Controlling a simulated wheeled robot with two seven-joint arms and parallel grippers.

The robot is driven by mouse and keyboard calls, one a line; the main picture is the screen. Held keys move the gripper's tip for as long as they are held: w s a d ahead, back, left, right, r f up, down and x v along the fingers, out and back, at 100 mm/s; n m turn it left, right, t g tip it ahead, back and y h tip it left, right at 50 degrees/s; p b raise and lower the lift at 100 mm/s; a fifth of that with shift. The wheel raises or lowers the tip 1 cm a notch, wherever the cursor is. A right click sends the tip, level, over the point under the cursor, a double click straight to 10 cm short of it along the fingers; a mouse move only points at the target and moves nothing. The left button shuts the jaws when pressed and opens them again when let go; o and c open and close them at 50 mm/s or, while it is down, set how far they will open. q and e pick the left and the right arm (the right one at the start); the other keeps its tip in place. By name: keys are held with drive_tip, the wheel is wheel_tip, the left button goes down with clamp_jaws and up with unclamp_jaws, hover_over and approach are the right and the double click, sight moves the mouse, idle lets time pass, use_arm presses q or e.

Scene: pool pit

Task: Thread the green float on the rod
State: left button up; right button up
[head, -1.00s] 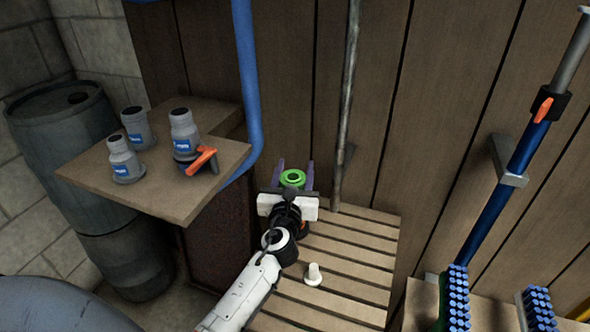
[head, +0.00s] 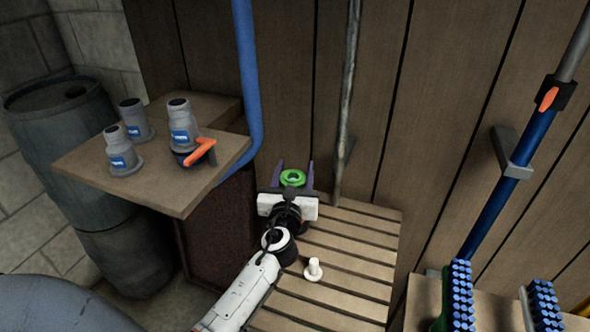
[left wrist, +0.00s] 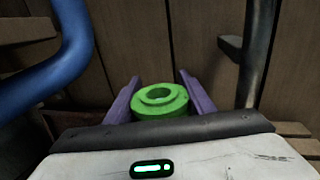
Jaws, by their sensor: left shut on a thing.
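The green float (head: 292,178) is a short ring with a hole in its middle. My left gripper (head: 293,172) is shut on it, with a purple finger on each side. In the left wrist view the float (left wrist: 160,99) sits between the two fingers (left wrist: 160,92), its hole facing up and toward the camera. The rod (head: 347,100) is a thin grey upright pole against the plank wall, to the right of the float and apart from it. It also shows at the right of the left wrist view (left wrist: 257,50). My right gripper is not in view.
A slatted bench (head: 350,250) lies below, with a small white peg-like piece (head: 313,269) on it. A blue pole (head: 500,200) and brushes stand at the right.

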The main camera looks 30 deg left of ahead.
use_arm(q)
drive_tip(key=shift+f+b, duration=0.8)
drive_tip(key=shift+f, duration=0.25)
drive_tip(key=shift+f, duration=0.15)
drive_tip(key=shift+f+b, duration=0.75)
drive_tip(key=shift+b, duration=0.05)
drive_tip(key=o, duration=1.6)
drive_tip(key=shift+p+v, duration=0.55)
drive_tip(key=shift+v, duration=4.95)
